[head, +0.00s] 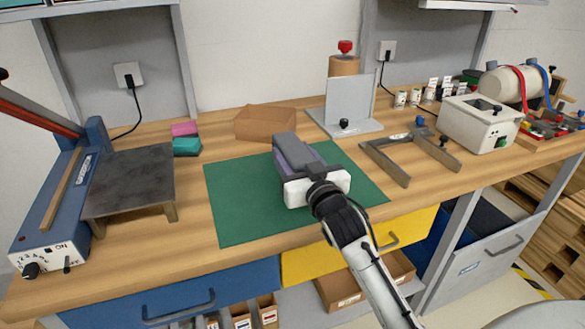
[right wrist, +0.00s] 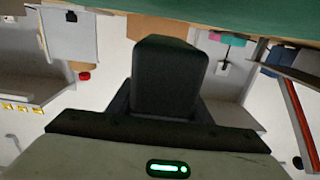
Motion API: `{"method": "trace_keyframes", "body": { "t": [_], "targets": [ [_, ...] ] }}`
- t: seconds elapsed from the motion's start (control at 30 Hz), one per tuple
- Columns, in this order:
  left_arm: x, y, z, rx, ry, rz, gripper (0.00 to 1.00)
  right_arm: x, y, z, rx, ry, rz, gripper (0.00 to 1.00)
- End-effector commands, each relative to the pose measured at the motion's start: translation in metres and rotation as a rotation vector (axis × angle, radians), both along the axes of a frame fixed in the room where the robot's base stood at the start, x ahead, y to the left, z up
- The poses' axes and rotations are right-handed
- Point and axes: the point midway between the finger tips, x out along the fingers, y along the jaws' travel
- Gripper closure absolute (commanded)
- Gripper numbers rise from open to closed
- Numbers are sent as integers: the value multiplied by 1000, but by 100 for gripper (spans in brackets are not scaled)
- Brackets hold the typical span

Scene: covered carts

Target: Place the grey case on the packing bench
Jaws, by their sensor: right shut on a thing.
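The grey case (head: 291,152) is a long box with a dark grey top and a purplish-grey side. It is over the green mat (head: 235,205) on the wooden packing bench (head: 205,258). My right gripper (head: 312,172) is shut on the near end of the case, its white body and black wrist just in front. In the right wrist view the case (right wrist: 168,75) shows dark between the jaws, close to the green mat (right wrist: 150,10). I cannot tell whether its underside touches the mat. My left gripper is not in view.
A cardboard tray (head: 264,123) and a grey angle plate (head: 347,105) stand behind the mat. A grey U-shaped frame (head: 405,160) lies to its right. A blue sealer (head: 55,205) and dark-topped stand (head: 130,180) are at left. The mat's left part is clear.

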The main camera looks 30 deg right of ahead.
Motion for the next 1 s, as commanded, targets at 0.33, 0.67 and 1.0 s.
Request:
{"method": "trace_keyframes", "body": {
  "t": [0.33,0.67,1.0],
  "targets": [
    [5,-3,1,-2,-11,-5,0,0,1,-31,0,-4,2,92],
    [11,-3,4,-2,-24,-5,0,0,0,-35,2,3,1,45],
    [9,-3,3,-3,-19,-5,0,0,0,-34,1,2,1,36]
  ]
}}
